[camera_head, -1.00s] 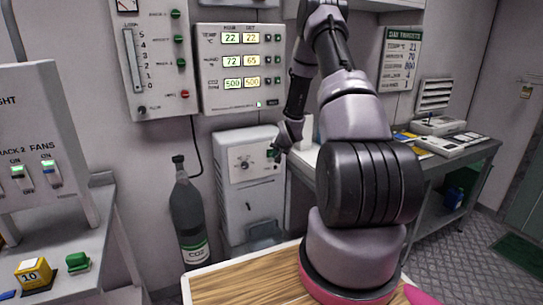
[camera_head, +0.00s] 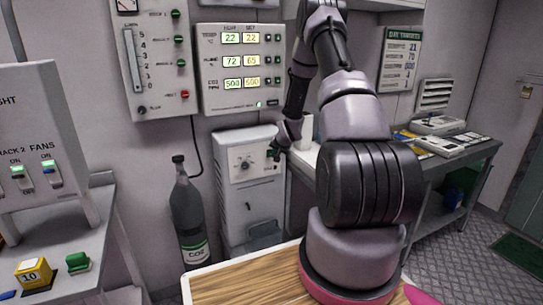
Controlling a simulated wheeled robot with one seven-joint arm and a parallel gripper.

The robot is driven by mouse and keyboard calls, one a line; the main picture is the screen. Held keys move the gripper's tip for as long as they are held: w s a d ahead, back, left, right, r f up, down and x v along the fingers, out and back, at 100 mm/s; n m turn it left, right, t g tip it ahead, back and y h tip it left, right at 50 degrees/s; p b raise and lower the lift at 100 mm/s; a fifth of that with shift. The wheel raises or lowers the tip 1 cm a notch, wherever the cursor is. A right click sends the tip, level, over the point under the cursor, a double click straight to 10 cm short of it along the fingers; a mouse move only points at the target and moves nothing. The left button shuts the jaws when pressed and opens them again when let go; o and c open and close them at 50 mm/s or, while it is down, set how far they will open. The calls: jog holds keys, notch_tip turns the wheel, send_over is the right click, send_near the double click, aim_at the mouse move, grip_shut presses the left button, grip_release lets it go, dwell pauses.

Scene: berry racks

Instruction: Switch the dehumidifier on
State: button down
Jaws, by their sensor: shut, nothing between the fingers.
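The dehumidifier (camera_head: 238,195) is a white upright cabinet against the wall, left of my arm. Its upper front has a light panel with a round dial (camera_head: 243,164) and small controls toward the right side. My gripper (camera_head: 273,152) is small and dark in this view, at the panel's upper right edge. Its fingers are shut and hold nothing. I cannot tell whether the fingertips touch the panel. The controls right behind the gripper are partly hidden, and no lit lamp is clear on the panel.
A climate display (camera_head: 241,68) hangs above the dehumidifier. A dark CO2 bottle (camera_head: 188,215) stands to its left. A grey bench (camera_head: 450,155) with trays is at the right.

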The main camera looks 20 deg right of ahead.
jog(key=shift+w, duration=0.15)
dwell(0.4)
jog(key=shift+s, duration=0.9)
jog(key=s, duration=0.5)
jog(key=shift+d, duration=0.1)
